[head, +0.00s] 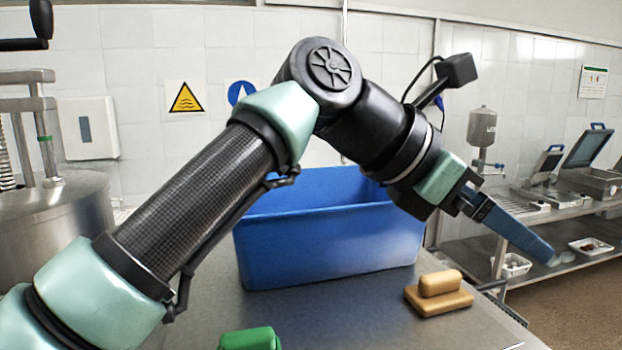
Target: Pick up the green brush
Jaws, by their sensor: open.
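A green object, seemingly the green brush (250,339), lies on the metal table at the bottom edge of the head view. Only its top part shows and the rest is cut off by the frame. My gripper (545,252) is at the right, with blue fingers pointing down and to the right. It is open, and nothing shows between the fingers. It is raised and well to the right of the green brush, apart from it.
A large blue bin (330,252) stands at the back of the table (350,318). A tan brush-like block (438,293) lies right of it, near the table's right edge. Bare table lies between the green and tan items. A side counter with trays stands at right.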

